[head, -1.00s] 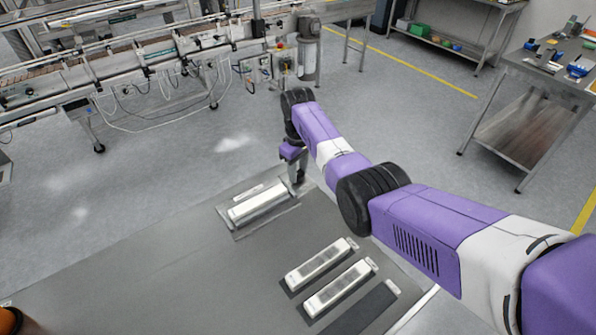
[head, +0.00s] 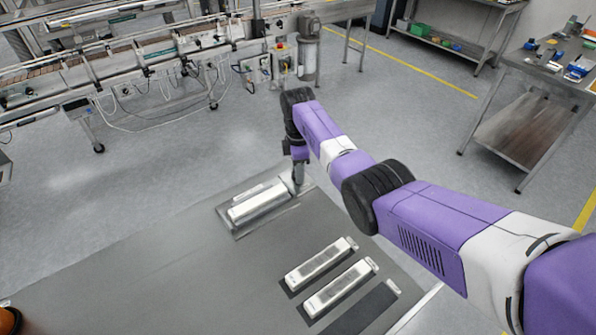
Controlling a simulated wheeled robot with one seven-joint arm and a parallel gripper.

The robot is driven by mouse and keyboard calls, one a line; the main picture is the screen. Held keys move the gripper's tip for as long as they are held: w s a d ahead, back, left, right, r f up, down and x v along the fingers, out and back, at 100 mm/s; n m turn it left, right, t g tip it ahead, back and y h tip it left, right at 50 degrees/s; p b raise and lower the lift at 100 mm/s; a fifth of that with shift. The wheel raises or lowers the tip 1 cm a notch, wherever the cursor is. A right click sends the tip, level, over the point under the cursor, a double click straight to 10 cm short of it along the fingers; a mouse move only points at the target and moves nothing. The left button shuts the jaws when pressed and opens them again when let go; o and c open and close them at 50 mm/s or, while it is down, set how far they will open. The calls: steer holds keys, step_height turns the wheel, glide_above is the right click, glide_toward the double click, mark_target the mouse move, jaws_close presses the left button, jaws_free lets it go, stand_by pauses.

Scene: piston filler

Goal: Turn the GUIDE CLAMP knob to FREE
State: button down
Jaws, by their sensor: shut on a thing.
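My gripper (head: 298,184) points down at the right end of a pale, bar-shaped fixture (head: 258,204), which lies on a grey plate (head: 238,234) on the dark bench top. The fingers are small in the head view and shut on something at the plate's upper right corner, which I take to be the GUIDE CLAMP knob. The knob itself is hidden by the fingers and wrist. No FREE mark or knob pointer can be read.
Two more pale bars (head: 320,262) (head: 341,287) lie on the dark bench top (head: 150,290), near my arm. A conveyor (head: 130,65) stands across the floor. A metal side table (head: 550,80) is at the right.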

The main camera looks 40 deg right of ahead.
steer(key=shift+n, duration=1)
steer(key=c, duration=0.9)
jaws_free()
steer(key=shift+c, duration=0.2)
steer(key=shift+r, duration=0.1)
step_height(320, 180, up, 8)
steer(key=shift+f+b, duration=0.2)
steer(key=shift+b, duration=0.25)
